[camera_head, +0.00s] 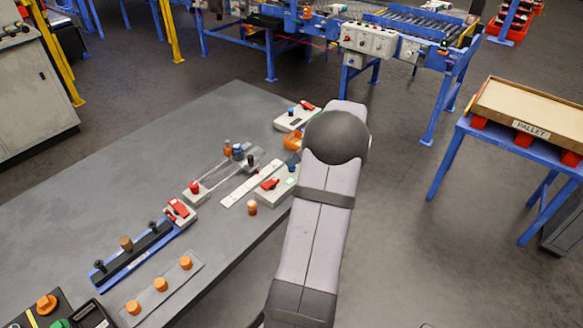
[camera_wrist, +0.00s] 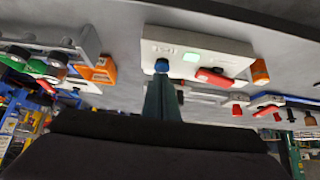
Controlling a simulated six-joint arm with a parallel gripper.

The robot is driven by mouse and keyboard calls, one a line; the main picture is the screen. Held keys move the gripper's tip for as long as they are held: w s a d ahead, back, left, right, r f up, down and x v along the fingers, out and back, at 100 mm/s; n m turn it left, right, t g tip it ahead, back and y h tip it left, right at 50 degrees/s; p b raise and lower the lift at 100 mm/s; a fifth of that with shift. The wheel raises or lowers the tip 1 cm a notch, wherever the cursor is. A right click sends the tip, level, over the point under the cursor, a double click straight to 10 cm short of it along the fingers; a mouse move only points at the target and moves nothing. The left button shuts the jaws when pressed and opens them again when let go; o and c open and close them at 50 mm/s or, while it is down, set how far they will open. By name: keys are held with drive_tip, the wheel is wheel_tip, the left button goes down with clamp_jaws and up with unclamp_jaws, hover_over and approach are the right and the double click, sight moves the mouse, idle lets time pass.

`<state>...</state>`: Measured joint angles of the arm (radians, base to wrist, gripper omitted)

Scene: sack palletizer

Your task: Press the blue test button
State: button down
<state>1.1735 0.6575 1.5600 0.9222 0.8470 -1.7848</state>
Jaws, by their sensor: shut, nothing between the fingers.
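The blue test button (camera_wrist: 161,65) stands on a white control box (camera_wrist: 208,46), beside a pale green lit square (camera_wrist: 190,57) and a red switch (camera_wrist: 214,77). My gripper (camera_wrist: 162,84) is shut and empty, its tips right at the blue button in the wrist view. I cannot tell whether they touch it or whether it is pushed in. In the head view the box (camera_head: 268,191) lies near the table's right edge, with the blue button (camera_head: 292,167) at its far end close to my arm. My gripper is hidden behind my arm there.
An orange cylinder (camera_head: 251,208) stands beside the box on the grey table (camera_head: 125,178). An orange part (camera_head: 293,140), another white box (camera_head: 296,117) and a white strip (camera_head: 252,183) lie close by. A blue rail fixture (camera_head: 137,257) is at the left front.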

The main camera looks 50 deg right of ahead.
drive_tip(key=shift+s+a+f, duration=0.2)
drive_tip(key=shift+f, duration=0.5)
drive_tip(key=shift+r, duration=0.2)
drive_tip(key=shift+w+d+r, duration=0.15)
drive_tip(key=shift+r, duration=0.8)
drive_tip(key=shift+r+p, duration=0.15)
drive_tip(key=shift+p, duration=0.15)
drive_tip(key=shift+r, duration=0.25)
wheel_tip(320, 180, up, 6)
drive_tip(key=p, duration=0.2)
drive_tip(key=shift+r, duration=0.2)
